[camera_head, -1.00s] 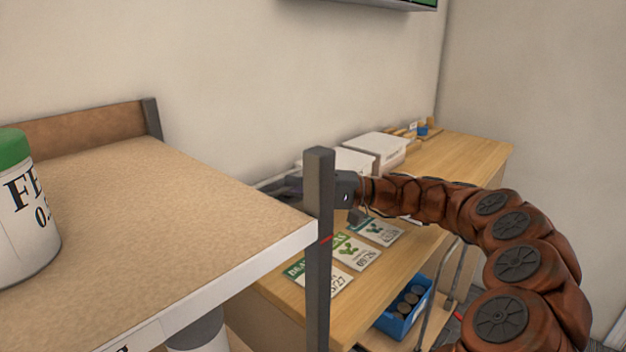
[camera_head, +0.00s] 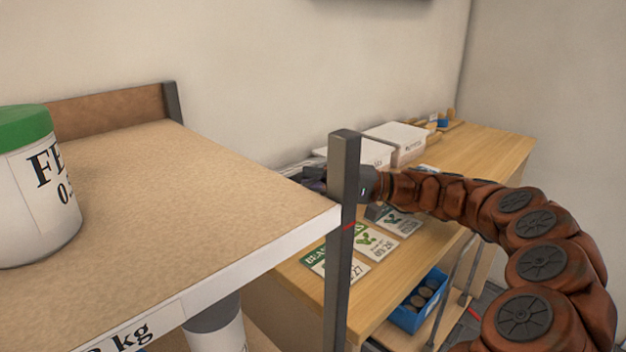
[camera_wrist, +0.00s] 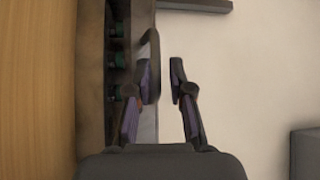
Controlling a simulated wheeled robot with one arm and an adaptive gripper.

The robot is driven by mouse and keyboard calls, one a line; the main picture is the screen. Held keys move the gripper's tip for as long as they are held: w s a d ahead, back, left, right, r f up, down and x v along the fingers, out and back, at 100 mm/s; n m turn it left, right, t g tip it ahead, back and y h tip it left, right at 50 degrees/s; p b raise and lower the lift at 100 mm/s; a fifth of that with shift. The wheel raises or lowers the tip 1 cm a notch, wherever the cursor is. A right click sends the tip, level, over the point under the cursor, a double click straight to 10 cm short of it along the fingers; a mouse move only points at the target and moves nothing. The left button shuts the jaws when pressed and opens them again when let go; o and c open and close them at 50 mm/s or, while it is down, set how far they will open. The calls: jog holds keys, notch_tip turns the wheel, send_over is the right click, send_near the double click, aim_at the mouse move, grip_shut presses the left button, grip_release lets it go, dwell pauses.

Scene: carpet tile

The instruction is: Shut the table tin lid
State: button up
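My gripper (camera_head: 313,180) is over the wooden table, partly hidden behind the shelf's dark post in the head view. In the wrist view my gripper (camera_wrist: 165,85) has its two fingers apart, with a narrow gap and nothing clearly held. A dark open container, which looks like the tin (camera_wrist: 117,75), lies left of the fingers, with several green-topped items inside. A dark curved piece and a light grey strip (camera_wrist: 148,125), perhaps the lid, are by the left finger. I cannot tell whether they touch. In the head view the tin is mostly hidden.
The near shelf (camera_head: 200,215) holds a green-lidded tub (camera_head: 35,200), and its dark post (camera_head: 342,220) stands close to my arm. The table (camera_head: 485,160) carries white boxes (camera_head: 395,142) and seed packets (camera_head: 375,243). A blue bin (camera_head: 422,300) sits below.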

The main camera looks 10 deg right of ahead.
jog(key=d, duration=0.3)
jog(key=d+f, duration=0.1)
jog(key=d, duration=0.3)
jog(key=s+d, duration=0.1)
jog(key=d, duration=0.2)
jog(key=shift+s+d+f, duration=0.1)
jog(key=shift+d+f, duration=0.1)
jog(key=shift+d, duration=0.2)
jog(key=shift+s+d, duration=0.15)
jog(key=shift+d, duration=0.4)
jog(key=shift+c, duration=0.2)
